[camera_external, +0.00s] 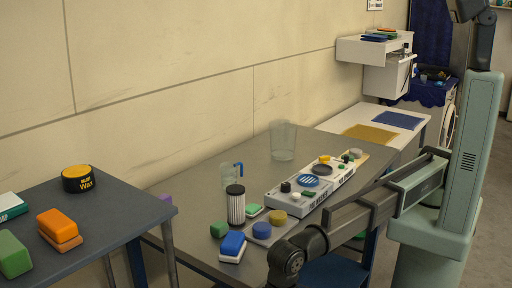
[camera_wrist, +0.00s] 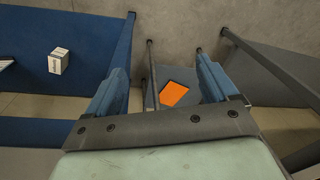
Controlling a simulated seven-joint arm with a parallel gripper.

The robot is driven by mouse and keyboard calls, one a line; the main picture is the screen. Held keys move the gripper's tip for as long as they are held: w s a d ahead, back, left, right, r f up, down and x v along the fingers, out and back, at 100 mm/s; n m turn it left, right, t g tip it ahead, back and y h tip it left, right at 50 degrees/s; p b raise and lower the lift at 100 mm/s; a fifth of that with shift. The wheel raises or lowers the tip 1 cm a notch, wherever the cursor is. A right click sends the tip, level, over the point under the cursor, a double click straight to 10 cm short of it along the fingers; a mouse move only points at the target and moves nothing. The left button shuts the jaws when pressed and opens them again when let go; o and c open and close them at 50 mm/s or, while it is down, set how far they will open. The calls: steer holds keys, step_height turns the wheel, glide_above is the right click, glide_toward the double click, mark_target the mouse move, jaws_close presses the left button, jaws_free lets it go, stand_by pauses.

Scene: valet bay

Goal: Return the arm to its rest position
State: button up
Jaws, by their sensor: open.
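My gripper (camera_wrist: 163,72) shows in the wrist view with its two blue-grey fingers spread apart and nothing between them. It hangs over a gap beside a blue shelf, above the grey floor. An orange flat item (camera_wrist: 173,94) lies on a grey surface below, seen between the fingers. In the external view my arm (camera_external: 345,220) reaches from its green column at the right toward the bottom middle, in front of the grey table (camera_external: 205,187). The gripper itself is out of that frame, beyond the dark joint at the bottom.
The table holds a clear container (camera_external: 283,140), a black-capped cylinder (camera_external: 236,206), a blue-and-white sponge block (camera_external: 232,246) and a white tray (camera_external: 290,205) with several items. A dark side table (camera_external: 95,225) at left bears a wax tin (camera_external: 78,179). A small white box (camera_wrist: 58,61) sits on the blue shelf.

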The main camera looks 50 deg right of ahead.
steer(key=d+f+n+g+h, duration=0.1)
steer(key=d+f+n+h, duration=0.4)
steer(key=d+f+n, duration=1.05)
steer(key=w+d+f+m+g+h, duration=0.1)
steer(key=w+d+f+m+g, duration=0.15)
steer(key=d+f, duration=0.75)
steer(key=w+d+f+m+g+h, duration=0.1)
steer(key=w+d+f+m+h, duration=0.2)
steer(key=d, duration=1.4)
steer(key=s+d+f+m+g+y, duration=0.1)
steer(key=s+d+f+m+g, duration=0.15)
steer(key=d, duration=0.55)
steer(key=s+d+f+m+g, duration=0.1)
steer(key=s+d+m+g, duration=0.15)
steer(key=d, duration=0.55)
steer(key=s+d+f+m+g+y, duration=0.1)
steer(key=s+d+f+m, duration=0.15)
steer(key=d, duration=0.65)
steer(key=w+d+f+m+t+y, duration=0.3)
steer(key=w+d+m+y, duration=0.1)
steer(key=d+m, duration=0.3)
steer(key=shift+w+d+f+y, duration=0.15)
steer(key=shift+d+y, duration=0.55)
steer(key=shift+d, duration=0.25)
